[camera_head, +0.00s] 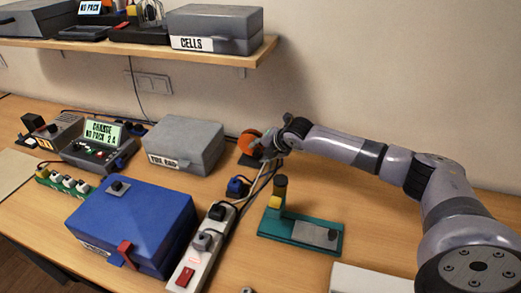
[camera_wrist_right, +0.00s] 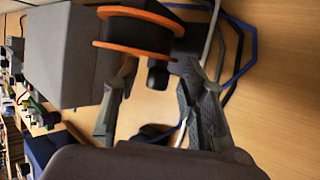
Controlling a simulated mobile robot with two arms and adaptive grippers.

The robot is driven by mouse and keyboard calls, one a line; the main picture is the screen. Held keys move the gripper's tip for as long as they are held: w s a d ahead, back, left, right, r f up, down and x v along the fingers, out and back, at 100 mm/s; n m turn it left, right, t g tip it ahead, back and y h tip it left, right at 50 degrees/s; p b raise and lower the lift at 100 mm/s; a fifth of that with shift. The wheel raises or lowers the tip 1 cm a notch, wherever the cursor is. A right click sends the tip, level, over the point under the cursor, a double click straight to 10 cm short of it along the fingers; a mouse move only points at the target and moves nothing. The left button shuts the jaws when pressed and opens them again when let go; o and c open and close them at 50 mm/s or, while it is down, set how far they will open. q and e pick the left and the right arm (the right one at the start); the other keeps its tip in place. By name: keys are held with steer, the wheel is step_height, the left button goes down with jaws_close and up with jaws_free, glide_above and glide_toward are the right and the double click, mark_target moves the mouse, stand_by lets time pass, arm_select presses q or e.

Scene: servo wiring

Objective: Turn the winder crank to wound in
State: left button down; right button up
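The winder has a dark drum between orange rims (camera_wrist_right: 135,32). In the head view its orange disc (camera_head: 249,142) shows at the back of the table, partly hidden by my right gripper (camera_head: 264,147). In the wrist view a short dark knob (camera_wrist_right: 158,75), which looks like the crank handle, sits between the fingers of my right gripper (camera_wrist_right: 160,82). The fingers stand apart, with visible gaps beside the knob. Whether either finger touches the winder is unclear. My left gripper is in neither view.
A grey fuse box (camera_head: 185,145) stands just left of the winder. Cables and a white power strip (camera_head: 207,245) run in front of it. A green stand (camera_head: 300,232) and a blue case (camera_head: 133,225) are nearer. A shelf (camera_head: 140,48) hangs above at left. Table right of the stand is partly clear.

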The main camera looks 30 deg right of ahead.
steer(key=shift+c, duration=0.4)
jaws_close()
steer(key=shift+s+d+f+t+y+b, duration=0.1)
steer(key=shift+f+t+y+b, duration=0.3)
steer(key=shift+b, duration=0.45)
step_height(320, 180, down, 2)
steer(key=t+y+b, duration=0.1)
steer(key=t+b, duration=0.1)
steer(key=b, duration=0.2)
steer(key=m+t+y+b, duration=0.1)
steer(key=t+b, duration=0.1)
steer(key=b, duration=0.2)
steer(key=shift+m, duration=0.3)
steer(key=shift+b, duration=0.75)
steer(key=shift+w+r+t+b, duration=0.2)
steer(key=shift+t+b, duration=0.1)
steer(key=shift+t, duration=0.1)
steer(key=shift+y, duration=0.3)
